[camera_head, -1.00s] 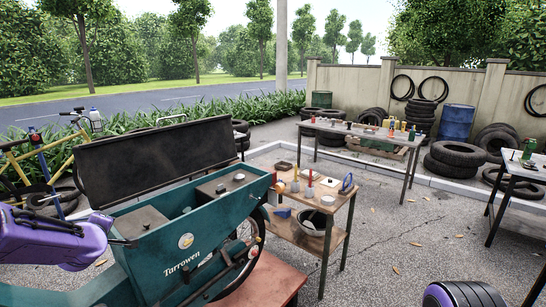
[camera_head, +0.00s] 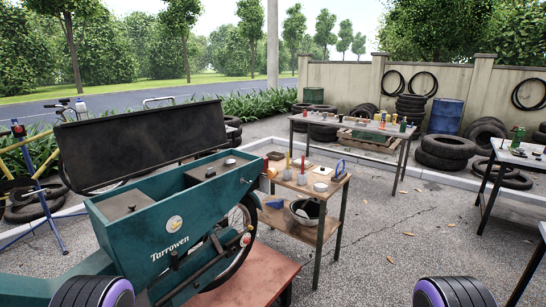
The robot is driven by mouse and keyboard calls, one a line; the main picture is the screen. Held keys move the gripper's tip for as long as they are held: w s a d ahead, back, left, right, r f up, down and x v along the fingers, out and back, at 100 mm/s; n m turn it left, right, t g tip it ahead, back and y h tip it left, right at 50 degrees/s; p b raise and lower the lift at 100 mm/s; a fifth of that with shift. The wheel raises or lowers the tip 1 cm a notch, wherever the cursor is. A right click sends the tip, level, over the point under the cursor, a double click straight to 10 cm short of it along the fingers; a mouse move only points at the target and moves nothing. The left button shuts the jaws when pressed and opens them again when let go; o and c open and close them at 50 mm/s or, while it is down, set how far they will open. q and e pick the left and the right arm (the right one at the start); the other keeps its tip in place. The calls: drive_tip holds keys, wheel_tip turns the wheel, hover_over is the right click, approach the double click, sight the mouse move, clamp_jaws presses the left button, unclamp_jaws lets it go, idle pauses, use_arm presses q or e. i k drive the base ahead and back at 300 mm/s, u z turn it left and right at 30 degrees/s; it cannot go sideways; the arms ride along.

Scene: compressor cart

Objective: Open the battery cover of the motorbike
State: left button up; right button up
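The teal motorbike (camera_head: 172,232), lettered "Tarrowen", stands at left centre on a reddish-brown platform (camera_head: 262,278). A long black cover panel (camera_head: 142,143) stands raised and tilted back along the far side of its body. The top of the body is open to view. It shows a grey-brown box (camera_head: 125,203) at the near end and a dark box with a round cap (camera_head: 208,172) at the far end. Neither gripper shows; only rounded black and purple parts of my arms show at the bottom left and bottom right edges.
A small wooden table (camera_head: 322,194) with tools stands right of the motorbike, a bucket (camera_head: 304,212) on its lower shelf. A longer workbench (camera_head: 348,130) stands behind. Tyres (camera_head: 447,147) and a blue barrel (camera_head: 445,116) line the wall. Open pavement lies at right.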

sight(121, 206)
drive_tip(key=u, duration=0.75)
drive_tip(key=i, duration=1)
